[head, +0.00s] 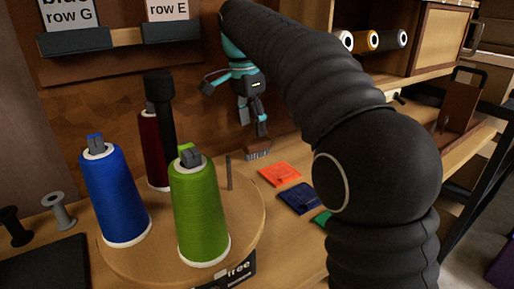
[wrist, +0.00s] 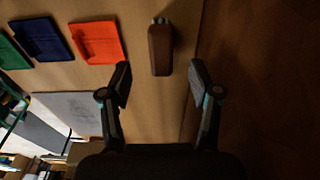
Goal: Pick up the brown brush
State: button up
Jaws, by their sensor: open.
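The brown brush (head: 258,149) lies on the wooden bench top against the back panel, just left of and behind the orange packet. In the wrist view the brush (wrist: 161,50) is a narrow brown block with a small metallic end at the top. My gripper (head: 253,121) is above the brush, pointing down, with a visible gap between them. In the wrist view my gripper (wrist: 160,79) is open and empty. Its two fingers are spread to either side of the brush's line, and the brush lies just beyond the fingertips. Nothing hides the brush in the wrist view.
An orange packet (head: 281,174), a blue packet (head: 299,198) and a green packet (head: 321,219) lie on the bench. A round wooden board (head: 250,215) holds blue, green and dark red thread cones and a thin upright peg (head: 228,172). The back panel (head: 200,125) rises behind the brush.

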aim_at(257, 141)
jog(key=shift+w+d+f+b, duration=0.15)
jog(key=shift+d+f, duration=0.05)
jog(key=shift+f, duration=0.95)
jog(key=shift+w+d+f+b, duration=0.15)
jog(key=shift+d+f+b, duration=0.05)
jog(key=shift+f, duration=0.95)
jog(key=shift+w+d+f+b, duration=0.15)
jog(key=shift+d+f, duration=0.05)
jog(key=shift+f, duration=0.95)
grip_shut()
jog(key=shift+r, duration=0.1)
notch_tip(257, 141, up, 10)
jog(key=shift+f+p, duration=0.1)
jog(key=shift+p, duration=0.6)
